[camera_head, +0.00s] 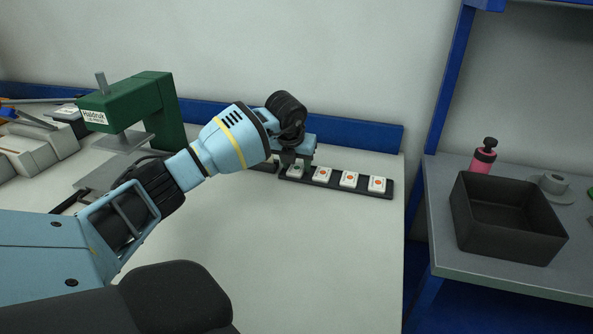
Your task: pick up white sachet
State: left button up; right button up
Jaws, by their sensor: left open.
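A black tape strip (335,183) lies on the white table near its back edge. White sachets with orange-red dots sit along it: one at the right end (377,184), one left of that (349,179), and one further left (322,175). Another white sachet (295,171) lies directly under my left gripper (297,163), partly hidden by it. The left gripper is open and points down over this sachet; I cannot tell whether the fingers touch it. My right gripper is not in view.
A green press (160,105) labelled Haidruk stands left of my arm. A blue rail (365,134) runs along the table's back edge. On a grey bench at right are a black bin (505,222) and a pink bottle (483,158). The table's front right is clear.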

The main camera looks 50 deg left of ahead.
aim_at(298, 164)
pick_arm(q)
jog(key=c, duration=0.6)
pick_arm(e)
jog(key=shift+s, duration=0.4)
pick_arm(q)
jog(key=shift+r, duration=0.1)
jog(key=shift+r, duration=0.45)
jog(key=shift+s+r, duration=0.2)
jog(key=shift+r, duration=1.05)
jog(key=s+d, duration=0.1)
jog(key=s, duration=0.3)
jog(key=s+b, duration=0.1)
jog(key=s, duration=0.3)
jog(key=s+d+r+b, duration=0.1)
jog(key=s, duration=0.4)
jog(key=shift+d, duration=0.35)
jog(key=shift+s+d+r, duration=0.1)
jog(key=shift+s+d, duration=0.05)
jog(key=shift+s, duration=0.45)
jog(key=shift+s+d+r, duration=0.1)
jog(key=shift+s+d, duration=0.05)
jog(key=shift+s, duration=0.4)
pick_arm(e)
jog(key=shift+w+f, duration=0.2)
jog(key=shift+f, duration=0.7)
